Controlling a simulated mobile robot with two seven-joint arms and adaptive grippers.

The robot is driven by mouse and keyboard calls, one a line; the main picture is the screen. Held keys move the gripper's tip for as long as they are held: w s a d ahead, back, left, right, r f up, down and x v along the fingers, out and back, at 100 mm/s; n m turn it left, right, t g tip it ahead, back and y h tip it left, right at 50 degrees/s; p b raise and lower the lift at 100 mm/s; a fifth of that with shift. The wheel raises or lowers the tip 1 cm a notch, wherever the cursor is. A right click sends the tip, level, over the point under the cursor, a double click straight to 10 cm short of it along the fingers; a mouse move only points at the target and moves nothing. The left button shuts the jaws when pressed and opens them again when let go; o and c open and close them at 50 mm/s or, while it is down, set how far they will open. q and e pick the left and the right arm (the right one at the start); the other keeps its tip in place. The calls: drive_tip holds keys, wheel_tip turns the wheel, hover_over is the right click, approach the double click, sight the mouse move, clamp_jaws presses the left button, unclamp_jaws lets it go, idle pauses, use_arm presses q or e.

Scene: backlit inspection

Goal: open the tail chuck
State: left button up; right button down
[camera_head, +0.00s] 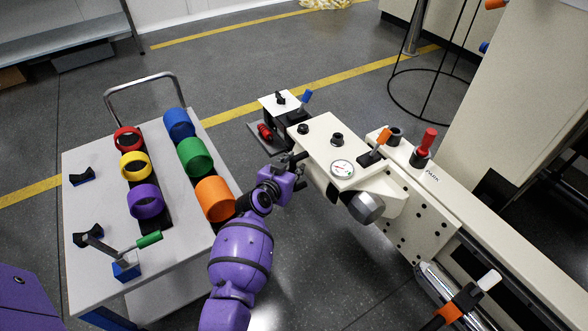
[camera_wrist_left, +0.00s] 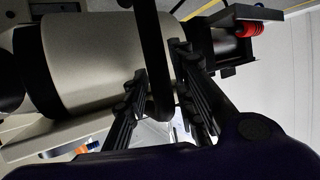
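A cream machine (camera_head: 318,135) carries a round gauge (camera_head: 342,168), dark knobs and coloured levers. I cannot tell which part is the tail chuck. My left gripper (camera_head: 297,166) reaches the machine's near-left side, below its cream top. In the left wrist view, the fingers of my left gripper (camera_wrist_left: 160,68) stand apart on either side of a dark bar (camera_wrist_left: 154,50). A gap shows between the bar and the right finger; contact on the left side is unclear. A cream rounded body (camera_wrist_left: 100,60) lies behind the bar. My right gripper is in neither view.
A grey cart (camera_head: 95,205) at the left bears several coloured rings and a green-handled crank (camera_head: 148,239). Blue (camera_head: 306,97), orange (camera_head: 384,136) and red (camera_head: 428,139) handles stand on the machine. A grey cylinder (camera_head: 366,207) juts from its front. Floor between cart and machine is clear.

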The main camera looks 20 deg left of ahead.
use_arm(q)
drive_tip(key=shift+c, duration=0.2)
clamp_jaws()
drive_tip(key=shift+w+a, duration=0.1)
drive_tip(key=w+a, duration=0.1)
drive_tip(key=w+a+b, duration=0.1)
drive_tip(key=a, duration=0.1)
drive_tip(key=shift+w+a, duration=0.15)
drive_tip(key=shift+w, duration=0.2)
